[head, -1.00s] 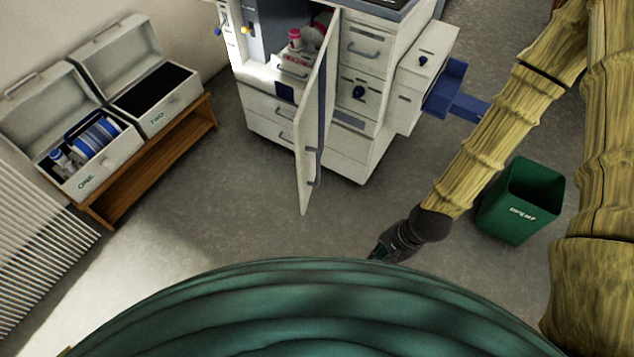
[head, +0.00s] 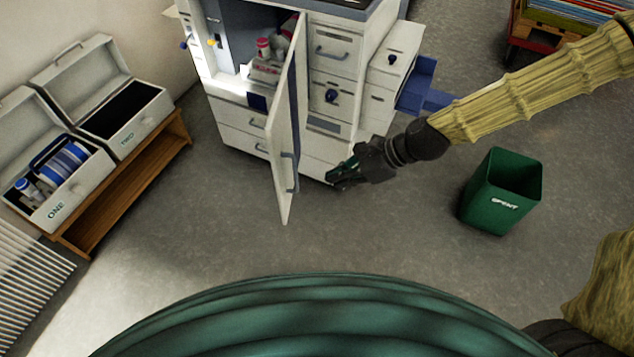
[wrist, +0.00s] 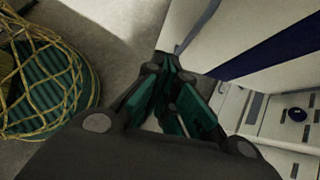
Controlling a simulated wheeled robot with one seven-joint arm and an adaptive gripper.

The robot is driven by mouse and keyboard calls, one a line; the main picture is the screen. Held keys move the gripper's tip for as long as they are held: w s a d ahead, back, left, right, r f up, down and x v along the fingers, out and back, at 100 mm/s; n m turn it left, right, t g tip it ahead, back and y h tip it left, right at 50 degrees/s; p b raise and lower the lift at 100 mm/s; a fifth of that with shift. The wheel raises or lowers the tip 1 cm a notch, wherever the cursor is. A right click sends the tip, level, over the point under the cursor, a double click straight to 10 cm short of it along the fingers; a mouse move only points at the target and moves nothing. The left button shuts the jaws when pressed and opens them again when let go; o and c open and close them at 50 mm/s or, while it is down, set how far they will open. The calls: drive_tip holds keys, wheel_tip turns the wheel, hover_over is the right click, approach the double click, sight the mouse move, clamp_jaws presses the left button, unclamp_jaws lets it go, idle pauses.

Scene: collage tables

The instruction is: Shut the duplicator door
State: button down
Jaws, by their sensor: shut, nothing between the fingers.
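The duplicator (head: 345,95) is a pale cabinet with drawers at the top middle of the head view. Its door (head: 286,140) stands wide open, swung out toward me, with a blue-grey handle near its lower free edge. The open bay shows a red-capped bottle (head: 263,48) inside. My gripper (head: 335,180) is shut and empty, just right of the door's lower part, apart from it in the head view. In the wrist view, the shut fingers (wrist: 172,75) point toward a pale panel (wrist: 235,35) with a dark blue strip, which looks like the door.
A green bin (head: 500,195) marked SPENT stands at the right. Two open cases, ONE (head: 60,205) and TWO (head: 130,130), sit on a wooden bench (head: 130,195) at the left. A blue tray (head: 420,90) juts from the duplicator's right side. Floor in front of the door is clear.

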drive_tip(key=x, duration=0.2)
approach(282, 195)
wheel_tip(282, 195, down, 3)
drive_tip(key=shift+w+a+f, duration=0.1)
drive_tip(key=shift+a, duration=0.7)
drive_tip(key=shift+w+a+f, duration=0.1)
drive_tip(key=shift+a, duration=0.65)
drive_tip(key=shift+a, duration=0.15)
